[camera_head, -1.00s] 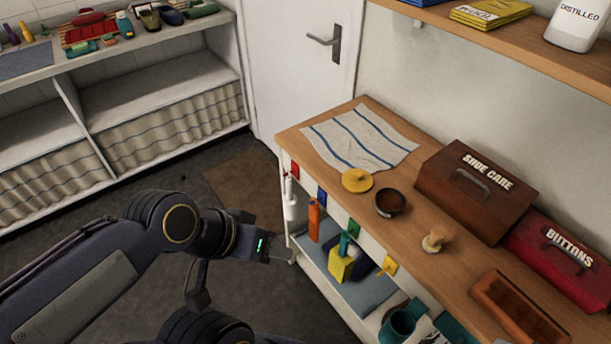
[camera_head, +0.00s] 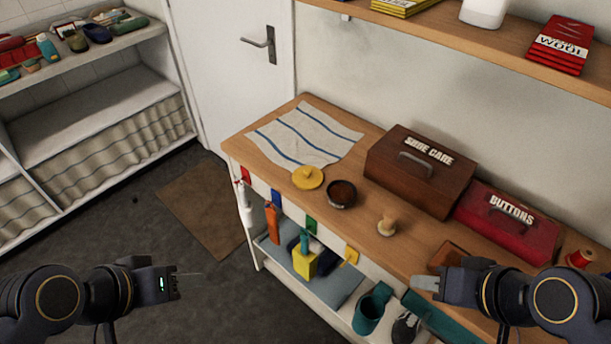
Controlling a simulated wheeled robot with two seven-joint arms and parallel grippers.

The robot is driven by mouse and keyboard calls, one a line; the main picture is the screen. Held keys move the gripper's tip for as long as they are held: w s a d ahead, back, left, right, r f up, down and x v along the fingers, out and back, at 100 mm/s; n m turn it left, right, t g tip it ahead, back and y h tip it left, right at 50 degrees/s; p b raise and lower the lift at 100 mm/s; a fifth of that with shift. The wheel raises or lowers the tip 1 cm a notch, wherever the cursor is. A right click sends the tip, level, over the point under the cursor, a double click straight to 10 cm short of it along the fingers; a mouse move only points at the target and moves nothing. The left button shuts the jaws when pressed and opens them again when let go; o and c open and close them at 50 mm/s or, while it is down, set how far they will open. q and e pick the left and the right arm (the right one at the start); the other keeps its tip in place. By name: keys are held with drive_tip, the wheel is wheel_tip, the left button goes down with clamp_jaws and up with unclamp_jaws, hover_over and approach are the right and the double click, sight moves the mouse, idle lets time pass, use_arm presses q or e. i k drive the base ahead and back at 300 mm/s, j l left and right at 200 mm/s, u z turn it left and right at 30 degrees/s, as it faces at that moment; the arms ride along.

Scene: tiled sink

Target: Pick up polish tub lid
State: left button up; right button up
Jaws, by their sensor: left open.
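The polish tub lid, a round yellow disc with a small knob (camera_head: 307,177), lies flat on the wooden counter beside the striped cloth. The open polish tub (camera_head: 341,194), dark with brown contents, stands just right of it, close by. My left gripper (camera_head: 190,275) is open and empty over the floor, left of the counter and well short of the lid. My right gripper (camera_head: 424,284) is at the counter's front edge, right of and nearer than the lid. Its finger gap does not show clearly.
A wall shelf (camera_head: 470,40) overhangs the back. Coloured tags hang along the front edge.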

sight(307, 178)
drive_tip(key=i+j+z, duration=0.3)
drive_tip(key=j, duration=0.35)
drive_tip(key=i+j+z, duration=0.35)
drive_tip(key=j, duration=0.4)
drive_tip(key=i+j+z, duration=0.15)
drive_tip(key=j, duration=0.25)
drive_tip(key=i+j+z, duration=0.15)
drive_tip(key=j, duration=0.25)
